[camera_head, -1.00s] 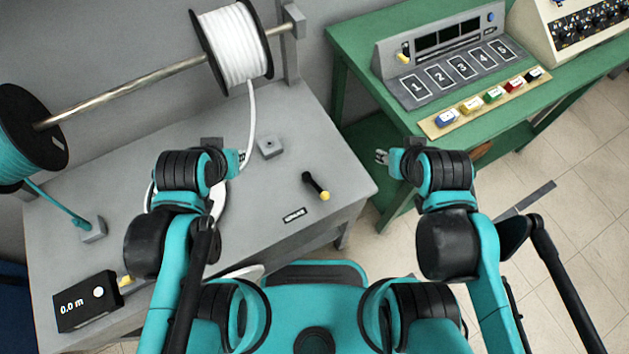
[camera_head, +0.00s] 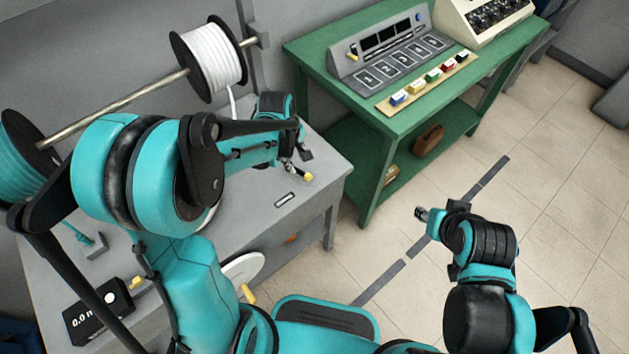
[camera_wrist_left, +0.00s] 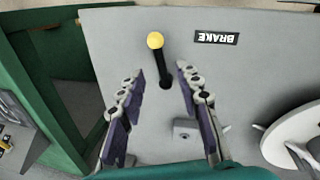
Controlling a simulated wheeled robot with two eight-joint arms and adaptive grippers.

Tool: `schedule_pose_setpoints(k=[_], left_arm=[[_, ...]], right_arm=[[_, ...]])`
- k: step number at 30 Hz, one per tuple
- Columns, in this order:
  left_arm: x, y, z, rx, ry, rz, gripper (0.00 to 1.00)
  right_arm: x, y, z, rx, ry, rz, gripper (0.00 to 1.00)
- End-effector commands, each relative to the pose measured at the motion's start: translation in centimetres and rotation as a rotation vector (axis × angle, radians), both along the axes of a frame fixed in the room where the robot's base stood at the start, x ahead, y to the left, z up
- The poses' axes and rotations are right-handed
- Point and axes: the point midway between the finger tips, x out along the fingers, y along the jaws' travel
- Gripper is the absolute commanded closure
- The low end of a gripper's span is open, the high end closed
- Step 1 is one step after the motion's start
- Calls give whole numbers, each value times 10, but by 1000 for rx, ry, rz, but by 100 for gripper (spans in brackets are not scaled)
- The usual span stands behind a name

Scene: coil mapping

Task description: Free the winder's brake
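The brake lever is a black handle with a yellow knob (camera_head: 308,177) on the grey bench (camera_head: 250,215). In the left wrist view the lever (camera_wrist_left: 162,66) stands by the BRAKE label (camera_wrist_left: 216,38), which is a dark plate (camera_head: 285,200) in the head view. My left gripper (camera_wrist_left: 151,83) is open, its two fingers to either side of the lever in the picture; I see no contact. In the head view my left gripper (camera_head: 293,170) is beside the lever and partly hides it. My right gripper (camera_head: 426,213) is over the floor, away from the bench; its fingers are too small to judge.
A white spool (camera_head: 212,58) and a teal spool (camera_head: 28,165) sit on the rod. A black meter box (camera_head: 90,318) reads 0.0 m. The green table (camera_head: 385,130) holds the numbered panel and coloured blocks. Open floor lies at the right.

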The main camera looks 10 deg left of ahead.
Motion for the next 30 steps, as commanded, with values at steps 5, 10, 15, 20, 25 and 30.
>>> schedule_pose_setpoints(k=[5,10,15,20,25,30], left_arm=[[4,-1,-21,-2,4,8,66],[9,-4,-50,-2,3,6,66],[13,-6,-71,-2,3,6,66],[14,-6,-78,-2,2,7,66],[14,-6,-77,-2,2,7,66],[14,-7,-77,-2,2,7,95]], right_arm=[[0,0,-8,0,0,0,60],[0,0,-21,0,0,0,60],[0,0,-28,0,0,0,60],[0,0,-30,0,0,0,60],[0,0,-29,0,0,0,60],[0,0,-29,0,0,0,60]])
